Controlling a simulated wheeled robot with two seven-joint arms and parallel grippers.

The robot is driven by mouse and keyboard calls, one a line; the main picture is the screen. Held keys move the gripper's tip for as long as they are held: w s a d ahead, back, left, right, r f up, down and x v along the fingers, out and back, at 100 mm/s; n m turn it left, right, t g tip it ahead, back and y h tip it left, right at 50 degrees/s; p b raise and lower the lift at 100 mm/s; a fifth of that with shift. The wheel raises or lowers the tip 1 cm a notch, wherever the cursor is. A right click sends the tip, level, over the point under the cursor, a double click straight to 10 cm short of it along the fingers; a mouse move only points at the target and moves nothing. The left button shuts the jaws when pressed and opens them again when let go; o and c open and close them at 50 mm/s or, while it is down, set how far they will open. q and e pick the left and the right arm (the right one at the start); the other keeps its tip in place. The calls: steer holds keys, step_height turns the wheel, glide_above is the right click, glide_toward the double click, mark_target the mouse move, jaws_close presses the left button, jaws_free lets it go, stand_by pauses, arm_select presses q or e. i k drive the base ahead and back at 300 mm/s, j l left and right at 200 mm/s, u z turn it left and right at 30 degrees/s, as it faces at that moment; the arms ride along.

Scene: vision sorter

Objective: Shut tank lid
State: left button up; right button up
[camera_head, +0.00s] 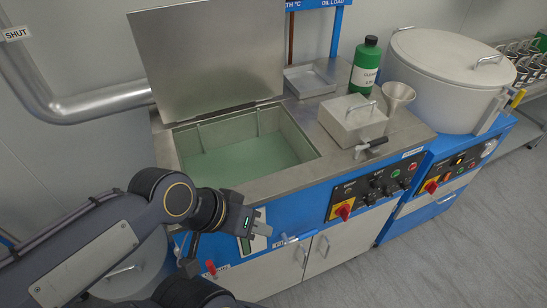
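The tank lid (208,52) is a large flat grey metal plate. It stands raised, leaning back along the rear edge of the open tank (300,151). The tank is rectangular, set in a steel counter, with pale green liquid inside. My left gripper (246,222) is in front of the tank, near the counter's front edge, and apart from the lid. Its fingers are small and dark here, so I cannot tell whether they are open or shut. My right gripper is not in view.
Right of the tank are a small box with a handle (352,121), a funnel (398,95), a green bottle (366,62) and a shallow tray (309,81). A covered round drum (440,84) stands further right. A pipe (95,103) runs at left.

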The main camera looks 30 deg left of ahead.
mark_target(197, 57)
steer(key=k+j+u, duration=0.1)
steer(key=j, duration=0.3)
steer(key=k+j, duration=0.2)
steer(key=j, duration=0.15)
steer(key=k+j+u, duration=0.15)
steer(key=j, duration=0.65)
steer(key=i+l, duration=0.15)
steer(key=l, duration=0.15)
steer(key=i+l, duration=0.15)
steer(key=l, duration=0.15)
steer(key=i+l+u, duration=0.1)
steer(key=l, duration=0.2)
steer(key=l+u, duration=0.1)
steer(key=u, duration=1.4)
steer(key=i+l, duration=0.05)
steer(key=l, duration=0.05)
